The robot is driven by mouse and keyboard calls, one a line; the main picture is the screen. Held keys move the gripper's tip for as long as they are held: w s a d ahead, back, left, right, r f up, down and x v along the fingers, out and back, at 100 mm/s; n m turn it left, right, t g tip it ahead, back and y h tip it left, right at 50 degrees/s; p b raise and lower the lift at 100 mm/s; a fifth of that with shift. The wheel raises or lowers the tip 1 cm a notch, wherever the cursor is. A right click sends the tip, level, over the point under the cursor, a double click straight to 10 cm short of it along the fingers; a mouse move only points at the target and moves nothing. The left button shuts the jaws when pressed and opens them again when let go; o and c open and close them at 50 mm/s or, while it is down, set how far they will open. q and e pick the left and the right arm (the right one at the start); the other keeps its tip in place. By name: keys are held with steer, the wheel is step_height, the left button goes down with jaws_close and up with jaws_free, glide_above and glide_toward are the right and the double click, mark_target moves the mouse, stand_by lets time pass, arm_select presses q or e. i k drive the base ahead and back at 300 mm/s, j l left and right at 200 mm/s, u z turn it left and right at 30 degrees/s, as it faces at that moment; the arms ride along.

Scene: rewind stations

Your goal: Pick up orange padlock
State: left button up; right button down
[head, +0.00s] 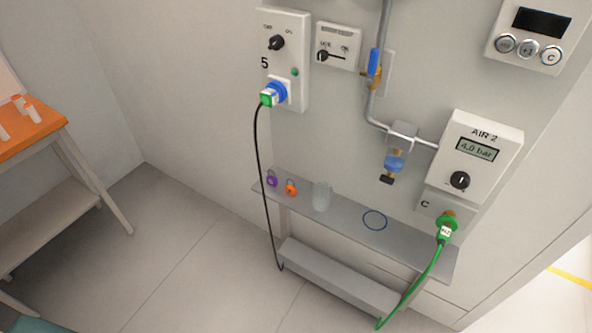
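A small orange padlock (291,189) sits on the narrow grey shelf (345,221) against the wall, toward its left end. A purple padlock (271,179) is just to its left, and a clear jar (322,196) stands to its right. Neither of my grippers shows in the head view.
A blue ring (375,220) lies on the shelf right of the jar. A black cable (261,170) hangs from the wall box past the shelf's left end. A green hose (418,281) drops at the right. An orange-topped table (36,132) stands left, with clear floor between.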

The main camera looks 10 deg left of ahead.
mark_target(290, 190)
steer(key=i+j+z, duration=0.1)
steer(key=z, duration=0.7)
steer(key=j+z, duration=0.5)
steer(key=j, duration=0.35)
steer(key=j+z, duration=0.45)
steer(key=j, duration=0.45)
